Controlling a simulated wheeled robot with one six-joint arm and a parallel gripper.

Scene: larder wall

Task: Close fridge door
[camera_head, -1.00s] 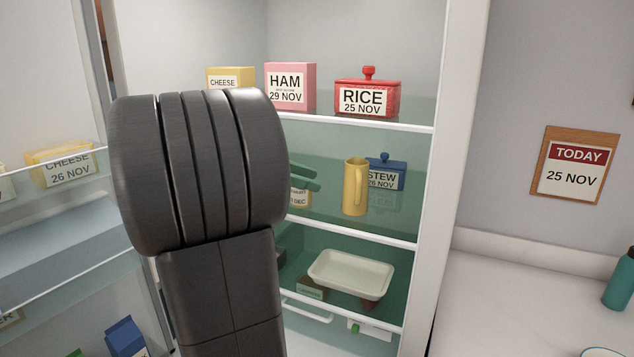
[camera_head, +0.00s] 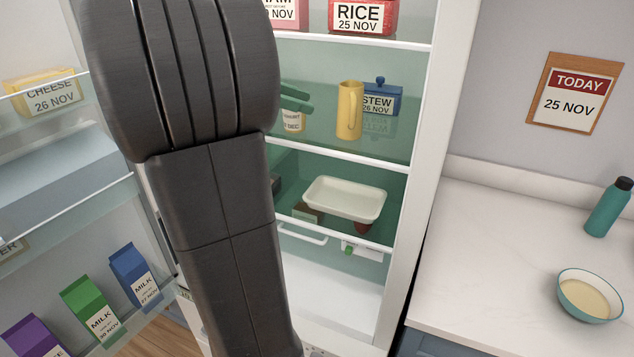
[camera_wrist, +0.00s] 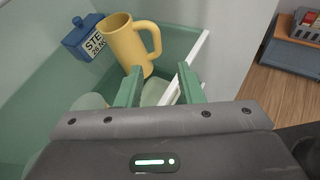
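The fridge door (camera_head: 35,40) stands wide open at the left in the head view, its inner shelves facing me. The fridge (camera_head: 424,130) is open in the middle, its shelves showing. My arm hides part of the gap between the door and the fridge. My gripper (camera_head: 298,98) is inside the fridge at the middle shelf, left of a yellow jug (camera_head: 350,110). In the wrist view its two green fingers (camera_wrist: 160,88) are apart, with the jug beyond them. I see nothing clearly held. The door is not recognisable in the wrist view.
The door shelves carry a cheese box (camera_head: 42,92) and several milk cartons (camera_head: 92,312). A blue stew pot (camera_head: 382,98) stands behind the jug, and a white tray (camera_head: 345,199) is below. At right, the counter (camera_head: 480,240) holds a bowl (camera_head: 588,297) and a bottle (camera_head: 608,207).

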